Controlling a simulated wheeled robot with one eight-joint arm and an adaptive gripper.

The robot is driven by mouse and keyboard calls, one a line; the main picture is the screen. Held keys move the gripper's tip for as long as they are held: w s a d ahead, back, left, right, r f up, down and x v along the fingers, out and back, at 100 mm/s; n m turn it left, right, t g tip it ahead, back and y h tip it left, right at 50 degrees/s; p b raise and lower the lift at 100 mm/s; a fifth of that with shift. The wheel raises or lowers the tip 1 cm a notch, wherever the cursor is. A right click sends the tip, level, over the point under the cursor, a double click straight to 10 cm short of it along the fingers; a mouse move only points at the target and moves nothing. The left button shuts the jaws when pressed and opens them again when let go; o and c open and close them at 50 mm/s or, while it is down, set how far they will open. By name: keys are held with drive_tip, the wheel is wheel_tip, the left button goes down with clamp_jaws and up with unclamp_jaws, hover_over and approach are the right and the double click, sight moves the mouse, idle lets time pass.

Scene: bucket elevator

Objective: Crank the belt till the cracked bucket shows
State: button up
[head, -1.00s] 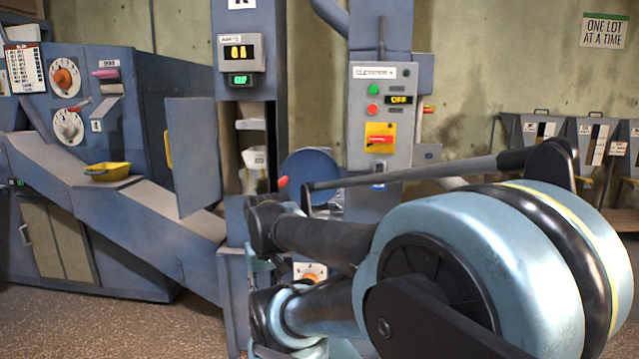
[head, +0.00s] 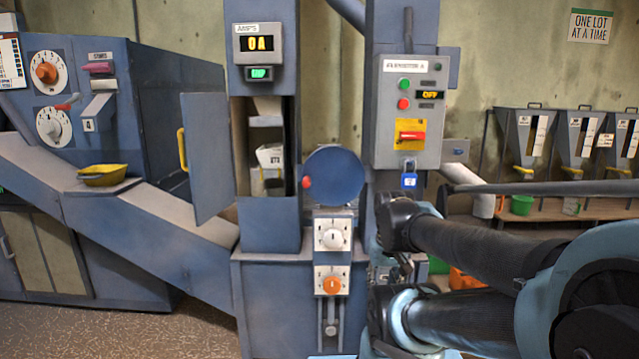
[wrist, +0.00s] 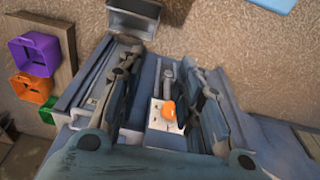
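The elevator column (head: 262,90) has its door (head: 208,155) swung open to the left. In the opening, a pale bucket (head: 270,156) with a small label shows, with part of another below; I cannot make out a crack. The crank wheel (head: 338,172) is a blue disc with a red knob (head: 306,182) at its left edge. My gripper (wrist: 160,72) shows in the wrist view with its fingers apart and nothing held. An orange dial (wrist: 169,110) on a white plate shows beyond, between the fingers. In the head view, my arm is right of the crank, apart from it.
The control panel (head: 410,110) reads OFF, with a red switch (head: 411,135) and a blue padlock (head: 408,181). Two dials (head: 332,234) sit below the crank. A sloping chute (head: 120,205) with a yellow scoop (head: 102,175) is left. Hoppers (head: 575,140) stand right.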

drive_tip(key=shift+d, duration=0.2)
drive_tip(key=shift+o, duration=1.3)
drive_tip(key=w+d+r+n+t+h, duration=0.2)
drive_tip(key=w+d+n+h, duration=0.15)
drive_tip(key=w+n, duration=0.4)
drive_tip(key=n+t+y, duration=0.3)
drive_tip(key=n+t, duration=1.1)
drive_tip(key=n, duration=1.2)
approach(307, 181)
drive_tip(key=shift+h, duration=0.25)
drive_tip(key=shift+w+d+f, duration=0.1)
drive_tip(key=shift+w+f, duration=0.1)
drive_tip(key=shift+w, duration=2.25)
drive_tip(key=shift+w+a+f, duration=0.1)
drive_tip(key=shift+w+f, duration=0.1)
drive_tip(key=shift+w, duration=2.2)
drive_tip(key=shift+w+d+f, duration=0.1)
drive_tip(key=shift+w+f, duration=0.1)
drive_tip(key=shift+w, duration=2.25)
